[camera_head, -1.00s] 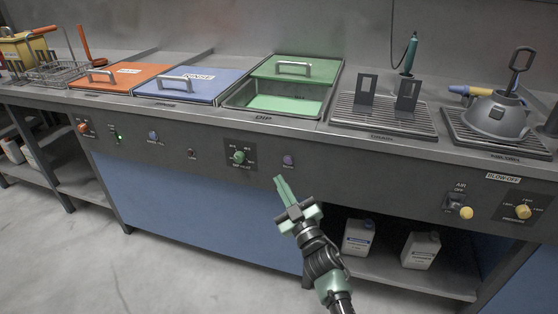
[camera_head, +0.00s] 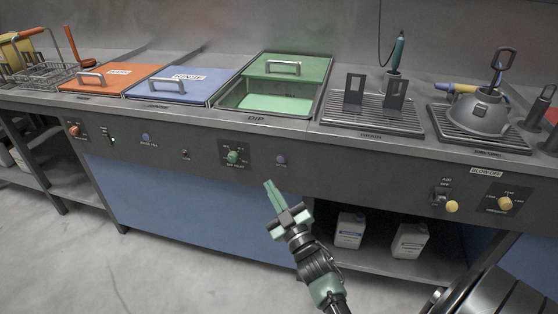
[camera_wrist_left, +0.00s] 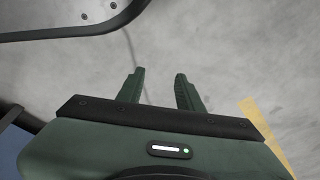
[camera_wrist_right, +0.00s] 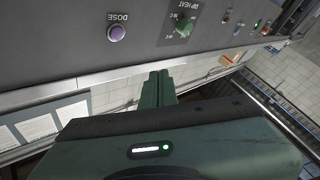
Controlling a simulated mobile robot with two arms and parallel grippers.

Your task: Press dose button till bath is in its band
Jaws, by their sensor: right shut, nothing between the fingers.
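The purple dose button (camera_head: 281,160) is on the front panel below the green dip bath (camera_head: 279,104), right of the green dip heat knob (camera_head: 233,157). In the right wrist view, the button (camera_wrist_right: 116,33) is labelled DOSE, and the heat knob (camera_wrist_right: 184,26) is beside it. The bath holds pale green liquid, and its green lid (camera_head: 290,66) is slid back. My right gripper (camera_head: 269,185) is shut and empty, below the button and apart from it. It also shows in the right wrist view (camera_wrist_right: 158,75). My left gripper (camera_wrist_left: 160,75) is open and empty over the floor.
Orange (camera_head: 115,77) and blue (camera_head: 175,83) lidded tanks stand left of the bath. A drain rack (camera_head: 372,115) and a grey hood (camera_head: 480,113) stand to the right. White jugs (camera_head: 350,230) sit on the lower shelf. The floor in front is clear.

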